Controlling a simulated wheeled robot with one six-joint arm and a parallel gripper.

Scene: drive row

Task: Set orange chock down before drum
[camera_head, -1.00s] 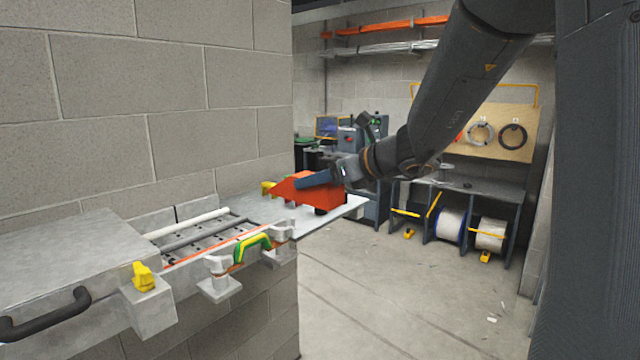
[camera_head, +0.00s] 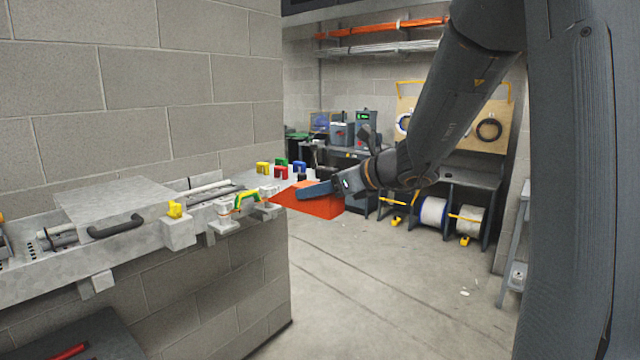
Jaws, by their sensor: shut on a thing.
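The orange chock (camera_head: 314,203) is a wedge held in my gripper (camera_head: 316,189), in the middle of the head view. The gripper is shut on it, with a blue-grey finger across its upper side. The chock is in the air just past the end of the grey wall-side bench. Two pale cable drums sit low in the rack at the back: a left drum (camera_head: 433,212) and a right drum (camera_head: 475,223). The chock is well short of both, and its far side is hidden.
The grey bench (camera_head: 140,240) runs along the block wall at left, with a black handle (camera_head: 116,227) and several small coloured padlocks at its far end. Small yellow blocks (camera_head: 464,241) are on the floor near the drums. The concrete floor (camera_head: 390,290) between is mostly clear.

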